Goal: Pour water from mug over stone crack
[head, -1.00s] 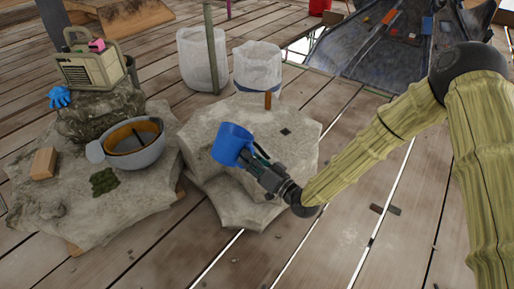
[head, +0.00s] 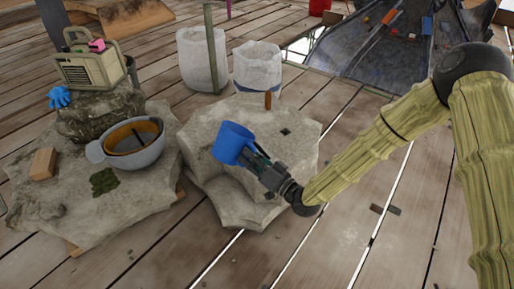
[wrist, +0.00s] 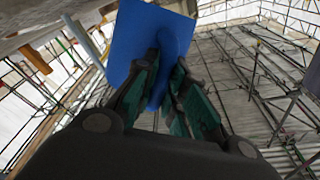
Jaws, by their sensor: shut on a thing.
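The blue mug (head: 233,143) is held by my gripper (head: 257,160) above the right stone block (head: 237,190). The mug is tilted, with its rim toward the upper part of the head view. No water shows, and the inside of the mug is mostly hidden. In the wrist view, the two fingers of my gripper (wrist: 165,85) are shut on the blue mug (wrist: 150,40). A small dark square patch (head: 286,132) is on the stone's top, right of the mug. I cannot make out a crack in the stone.
A brown peg (head: 268,100) stands at the stone's back edge. Two white buckets (head: 259,68) stand behind it.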

